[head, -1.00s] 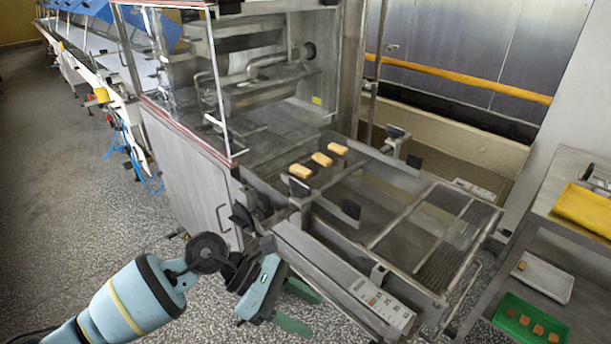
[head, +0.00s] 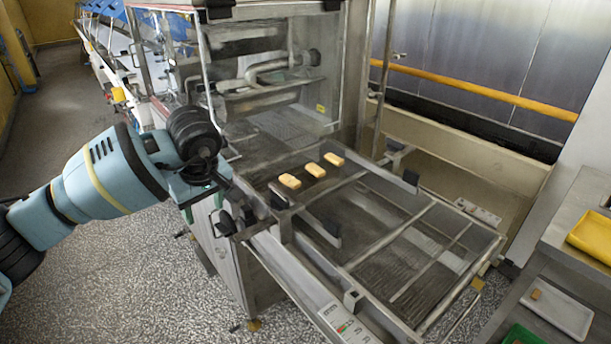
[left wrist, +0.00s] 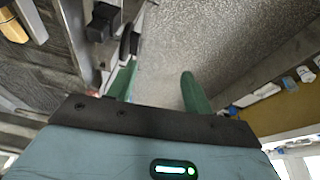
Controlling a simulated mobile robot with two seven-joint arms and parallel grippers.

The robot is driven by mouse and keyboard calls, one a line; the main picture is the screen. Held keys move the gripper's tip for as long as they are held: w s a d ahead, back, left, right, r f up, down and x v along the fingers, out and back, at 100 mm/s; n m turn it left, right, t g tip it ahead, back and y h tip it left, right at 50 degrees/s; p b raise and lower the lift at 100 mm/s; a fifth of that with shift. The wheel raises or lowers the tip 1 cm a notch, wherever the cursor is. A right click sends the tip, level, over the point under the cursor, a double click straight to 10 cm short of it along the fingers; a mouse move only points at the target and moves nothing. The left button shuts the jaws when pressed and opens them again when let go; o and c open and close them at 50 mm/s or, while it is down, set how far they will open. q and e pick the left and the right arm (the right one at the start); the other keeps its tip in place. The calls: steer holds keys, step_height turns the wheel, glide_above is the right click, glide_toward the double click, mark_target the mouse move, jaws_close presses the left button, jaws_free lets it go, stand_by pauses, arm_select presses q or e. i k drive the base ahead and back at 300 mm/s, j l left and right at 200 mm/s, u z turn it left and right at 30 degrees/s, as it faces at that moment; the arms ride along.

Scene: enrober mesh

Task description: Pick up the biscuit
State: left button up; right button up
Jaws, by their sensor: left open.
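Three pale golden biscuits lie in a slanting row on the dark mesh belt (head: 385,218) in the head view: a near-left biscuit (head: 290,181), a middle biscuit (head: 315,170) and a far-right biscuit (head: 334,159). My left gripper (head: 198,202) is left of the belt, beside the machine's side, apart from the biscuits. Its green fingers stand apart with nothing between them in the left wrist view (left wrist: 157,86), with speckled floor behind. A pale golden piece, probably a biscuit (left wrist: 12,26), shows at that view's left edge. My right gripper is not in view.
The machine's glazed housing (head: 265,75) rises behind the belt. Black brackets (head: 332,236) and side rails flank the belt. At right, a shelf holds a yellow tray (head: 592,240), with a white tray (head: 558,312) and a green tray (head: 522,337) lower down.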

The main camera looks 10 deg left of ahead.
mark_target(291, 181)
steer(key=i+l, duration=0.65)
steer(key=l, duration=0.2)
